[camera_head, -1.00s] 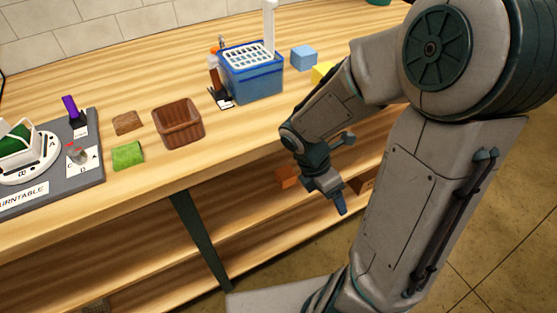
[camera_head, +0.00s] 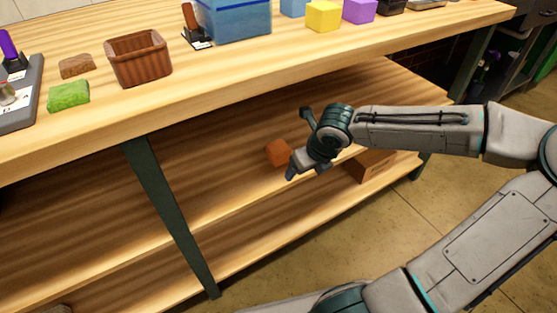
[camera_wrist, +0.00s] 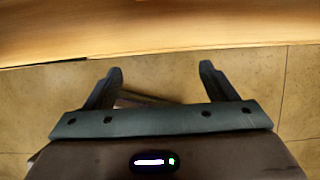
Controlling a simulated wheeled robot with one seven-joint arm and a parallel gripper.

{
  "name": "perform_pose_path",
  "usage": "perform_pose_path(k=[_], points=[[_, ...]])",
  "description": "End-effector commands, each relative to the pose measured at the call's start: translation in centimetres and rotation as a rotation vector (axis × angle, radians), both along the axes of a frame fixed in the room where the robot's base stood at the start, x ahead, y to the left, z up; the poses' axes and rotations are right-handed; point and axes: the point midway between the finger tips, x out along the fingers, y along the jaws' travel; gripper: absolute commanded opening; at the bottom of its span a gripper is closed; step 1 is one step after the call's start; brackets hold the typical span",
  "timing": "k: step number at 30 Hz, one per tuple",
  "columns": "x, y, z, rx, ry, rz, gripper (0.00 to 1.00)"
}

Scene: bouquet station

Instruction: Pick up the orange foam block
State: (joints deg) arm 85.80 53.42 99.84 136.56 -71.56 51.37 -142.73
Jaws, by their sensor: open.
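The orange foam block (camera_head: 278,152) sits on the wooden shelf below the tabletop. My gripper (camera_head: 298,142) is just to the right of the block in the head view, in front of the shelf. In the wrist view my gripper (camera_wrist: 159,72) has its two fingers spread wide with nothing between them. The block does not show in the wrist view, where a wooden edge crosses the top and tiled floor lies below it.
A brown box (camera_head: 368,166) stands on the same shelf behind my arm. The tabletop (camera_head: 225,68) above holds a brown basket (camera_head: 139,58), a green block (camera_head: 69,96), a blue crate (camera_head: 234,18) and a yellow block (camera_head: 323,16). A dark table leg (camera_head: 170,205) stands left of the orange block.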

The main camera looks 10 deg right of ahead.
Motion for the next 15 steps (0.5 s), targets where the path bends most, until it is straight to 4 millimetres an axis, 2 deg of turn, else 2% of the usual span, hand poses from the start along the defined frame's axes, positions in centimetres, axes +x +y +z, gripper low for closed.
perform_pose_path(k=[15], points=[[7.6, 2.6, -0.3, 0.002, 0.000, 0.003, 0.78]])
